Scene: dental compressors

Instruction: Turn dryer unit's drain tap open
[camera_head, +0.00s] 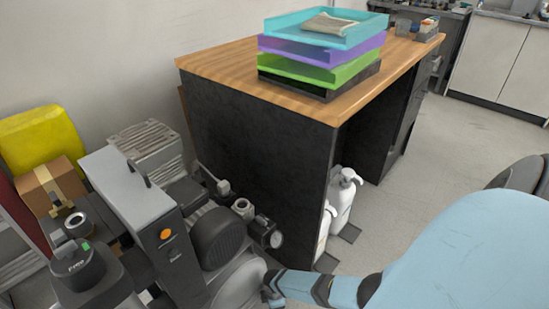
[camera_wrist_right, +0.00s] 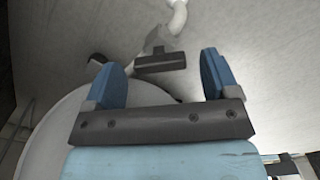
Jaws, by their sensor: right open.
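The dryer unit appears to be the tall grey cabinet with an orange round mark (camera_head: 165,238), at the lower left in the head view. In the right wrist view a dark, flat-ended handle (camera_wrist_right: 160,63) on a grey stem joins a pale curved pipe (camera_wrist_right: 179,16); it looks like the drain tap. My right gripper (camera_wrist_right: 162,76) is open, with its blue fingers on either side of that handle and nothing visibly clamped. In the head view, my right gripper (camera_head: 271,291) is low beside the compressor tank, mostly hidden. My left gripper is not in view.
A pale round tank (camera_head: 238,284) and a dark round motor housing (camera_head: 218,238) crowd the gripper's left. A wooden-topped desk (camera_head: 215,66) stands behind, with white pump bottles (camera_head: 342,198) beside it. Open floor (camera_head: 440,140) lies to the right.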

